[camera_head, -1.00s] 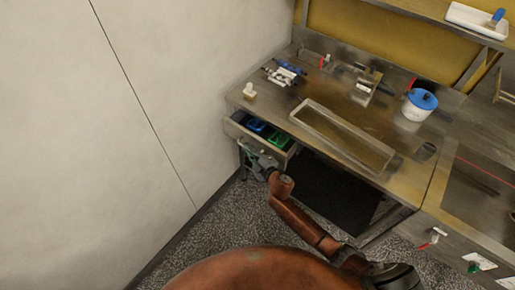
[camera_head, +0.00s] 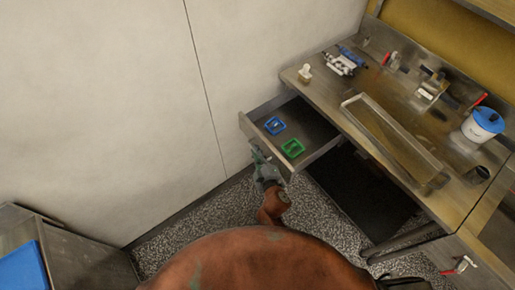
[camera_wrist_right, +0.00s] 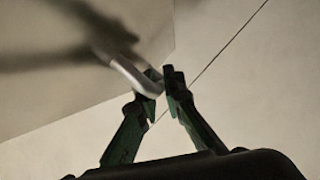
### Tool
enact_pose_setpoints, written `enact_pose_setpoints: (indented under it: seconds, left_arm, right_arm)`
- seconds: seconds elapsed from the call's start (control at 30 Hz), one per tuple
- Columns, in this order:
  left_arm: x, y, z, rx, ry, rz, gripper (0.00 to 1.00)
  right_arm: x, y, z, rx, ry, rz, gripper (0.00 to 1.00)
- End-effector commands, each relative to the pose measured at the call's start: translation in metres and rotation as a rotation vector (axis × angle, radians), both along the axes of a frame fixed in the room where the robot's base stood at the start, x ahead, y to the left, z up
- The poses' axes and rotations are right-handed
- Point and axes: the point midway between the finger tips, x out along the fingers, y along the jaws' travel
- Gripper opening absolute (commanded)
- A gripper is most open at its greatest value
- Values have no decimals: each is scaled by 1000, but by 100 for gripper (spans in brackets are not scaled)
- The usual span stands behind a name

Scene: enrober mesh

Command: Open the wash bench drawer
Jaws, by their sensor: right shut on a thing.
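The wash bench drawer (camera_head: 318,129) stands pulled well out from under the left end of the bench (camera_head: 384,160). A blue tray (camera_head: 275,126) and a green tray (camera_head: 292,148) lie inside it. My right gripper (camera_head: 258,153) is at the drawer's front face. In the right wrist view, its two green-and-black fingers (camera_wrist_right: 162,82) are shut on the pale curved drawer handle (camera_wrist_right: 135,76); the drawer front (camera_wrist_right: 75,75) is behind it. Most of the handle is hidden in the head view. My left gripper is not in view.
A wall (camera_head: 110,100) stands close on the left. A cabinet with a blue top (camera_head: 22,268) is at lower left.

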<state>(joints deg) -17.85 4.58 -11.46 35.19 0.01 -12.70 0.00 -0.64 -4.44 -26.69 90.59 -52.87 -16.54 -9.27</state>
Motion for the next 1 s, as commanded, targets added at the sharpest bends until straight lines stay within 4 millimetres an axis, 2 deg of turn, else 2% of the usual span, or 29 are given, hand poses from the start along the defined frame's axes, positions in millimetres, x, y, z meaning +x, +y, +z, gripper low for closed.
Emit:
enact_pose_setpoints:
  seconds: [0.17,0.37,0.4,0.5,0.67,0.83,1.0]
  left_arm:
    - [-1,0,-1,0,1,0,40]
    - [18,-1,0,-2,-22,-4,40]
    - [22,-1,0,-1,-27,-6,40]
    - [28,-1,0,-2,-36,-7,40]
    - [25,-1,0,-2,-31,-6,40]
    - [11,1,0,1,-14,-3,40]
    - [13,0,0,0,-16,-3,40]
  right_arm:
    - [-2,-1,-1,1,2,-4,0]
    - [-2,-1,-1,0,1,-4,0]
    - [-2,-1,-1,0,1,-4,9]
    - [-1,-1,-1,0,1,-4,16]
    - [-1,-1,0,0,0,-4,16]
    - [-4,-2,0,0,0,-4,16]
    - [-24,-7,4,0,1,-3,16]
